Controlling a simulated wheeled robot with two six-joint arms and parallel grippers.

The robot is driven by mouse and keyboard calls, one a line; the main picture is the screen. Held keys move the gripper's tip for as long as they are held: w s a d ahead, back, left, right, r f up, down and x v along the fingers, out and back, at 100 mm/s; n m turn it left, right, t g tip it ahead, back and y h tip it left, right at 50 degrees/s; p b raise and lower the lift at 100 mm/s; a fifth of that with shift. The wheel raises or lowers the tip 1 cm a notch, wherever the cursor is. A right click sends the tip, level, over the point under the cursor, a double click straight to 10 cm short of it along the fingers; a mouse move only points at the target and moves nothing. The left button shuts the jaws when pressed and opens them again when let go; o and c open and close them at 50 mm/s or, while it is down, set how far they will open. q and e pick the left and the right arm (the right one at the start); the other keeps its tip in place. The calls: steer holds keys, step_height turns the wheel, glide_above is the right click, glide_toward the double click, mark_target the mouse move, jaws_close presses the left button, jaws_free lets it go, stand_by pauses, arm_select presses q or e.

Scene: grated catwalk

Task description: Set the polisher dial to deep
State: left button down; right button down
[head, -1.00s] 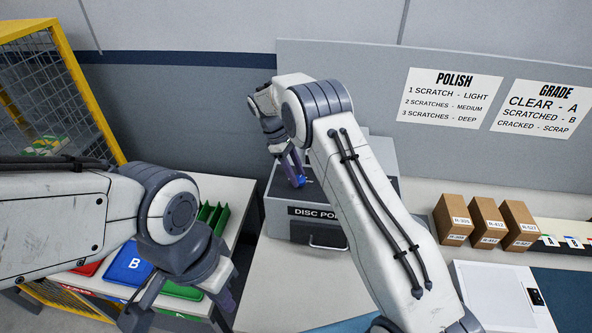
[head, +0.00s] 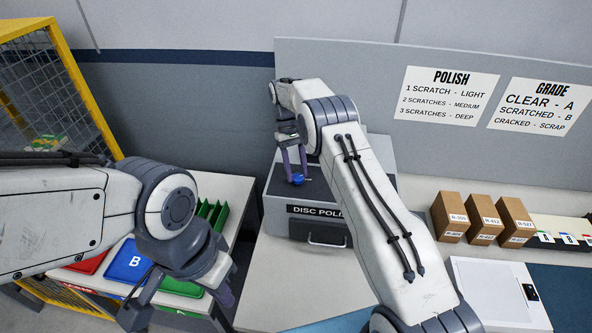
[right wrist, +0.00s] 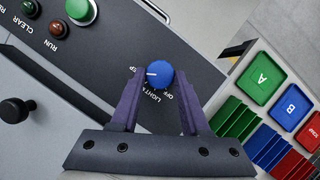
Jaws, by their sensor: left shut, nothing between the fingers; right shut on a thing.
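The polisher (head: 278,215) is a grey box with a dark top and a "DISC POLI..." label, partly behind my right arm. Its blue dial (head: 297,179) is on the top panel; it also shows in the right wrist view (right wrist: 160,73). My right gripper (head: 293,170) is shut on the dial, one finger on each side. The dial's white mark points left in the right wrist view, toward lettering ending in "EP", partly hidden by a finger. "LIGHT" and "OFF" are printed below. My left gripper (head: 224,297) is shut and empty, above the left side table.
The panel also has a green button (right wrist: 82,11) and RUN light (right wrist: 58,29). Blue tray B (head: 128,262) and other coloured trays stand at left. Cardboard boxes (head: 484,219) and a white case (head: 497,290) are at right. The POLISH sign (head: 446,96) reads "3 scratches - deep".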

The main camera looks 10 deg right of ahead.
steer(key=shift+m, duration=0.4)
steer(key=shift+c, duration=1.9)
jaws_free()
arm_select(q)
steer(key=shift+r, duration=0.1)
arm_select(e)
steer(key=shift+r, duration=0.1)
